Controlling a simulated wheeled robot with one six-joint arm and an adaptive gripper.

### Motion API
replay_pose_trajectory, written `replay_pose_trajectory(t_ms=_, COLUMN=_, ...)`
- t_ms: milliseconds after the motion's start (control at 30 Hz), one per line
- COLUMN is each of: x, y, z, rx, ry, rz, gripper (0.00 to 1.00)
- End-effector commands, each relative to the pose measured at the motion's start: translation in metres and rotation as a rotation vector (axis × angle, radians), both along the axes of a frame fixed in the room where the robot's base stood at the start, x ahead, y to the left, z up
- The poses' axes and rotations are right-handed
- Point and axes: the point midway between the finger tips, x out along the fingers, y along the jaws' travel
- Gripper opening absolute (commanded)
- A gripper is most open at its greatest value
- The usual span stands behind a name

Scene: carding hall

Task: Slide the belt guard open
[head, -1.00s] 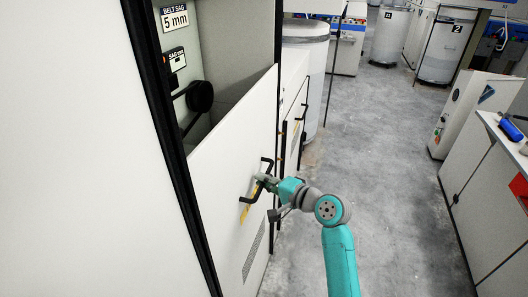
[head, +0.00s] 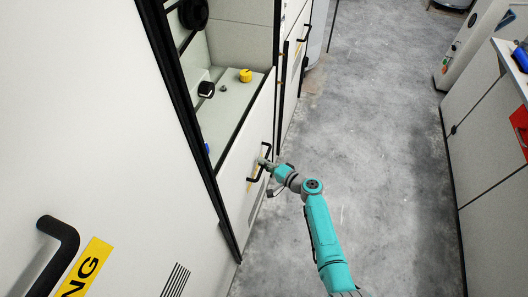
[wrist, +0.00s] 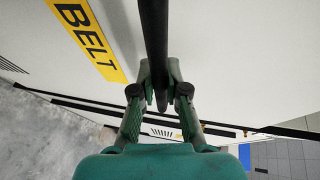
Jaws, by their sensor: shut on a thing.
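The belt guard (head: 234,195) is a white panel in the machine's front at the left. Its top edge is low, and the compartment above it is uncovered. The guard has a black bar handle (head: 266,150). My gripper (head: 266,164) is shut on this handle. In the wrist view the two green fingers (wrist: 158,88) close around the black handle bar (wrist: 154,35). A yellow label reading "BELT" (wrist: 88,38) is on the panel beside it. The fingers hide part of the bar.
Inside the compartment are a yellow knob (head: 246,75), a black part (head: 206,89) and a black wheel (head: 193,13). Another panel with a black handle (head: 58,240) is at near left. A grey cabinet (head: 490,180) stands at right. The floor (head: 385,170) between is clear.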

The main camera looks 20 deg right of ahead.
Motion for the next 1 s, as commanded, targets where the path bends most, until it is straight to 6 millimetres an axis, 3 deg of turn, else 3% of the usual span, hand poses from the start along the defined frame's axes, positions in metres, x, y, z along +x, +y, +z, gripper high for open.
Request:
replay_pose_trajectory(t_ms=100, x=-0.001, y=0.0, z=-0.02, rx=0.001, ry=0.006, rz=0.001, gripper=0.0)
replay_pose_trajectory(t_ms=300, x=-0.001, y=0.001, z=-0.038, rx=0.0, ry=0.004, rz=0.001, gripper=0.0)
replay_pose_trajectory(t_ms=800, x=0.0, y=0.001, z=-0.043, rx=0.0, ry=0.001, rz=0.002, gripper=0.0)
replay_pose_trajectory(t_ms=833, x=0.0, y=0.001, z=-0.043, rx=0.0, ry=0.001, rz=0.002, gripper=0.18)
replay_pose_trajectory(t_ms=900, x=0.0, y=0.001, z=-0.043, rx=0.0, ry=0.0, rz=0.001, gripper=0.35)
replay_pose_trajectory(t_ms=1000, x=0.0, y=0.0, z=-0.042, rx=0.0, ry=0.0, rz=0.001, gripper=0.39)
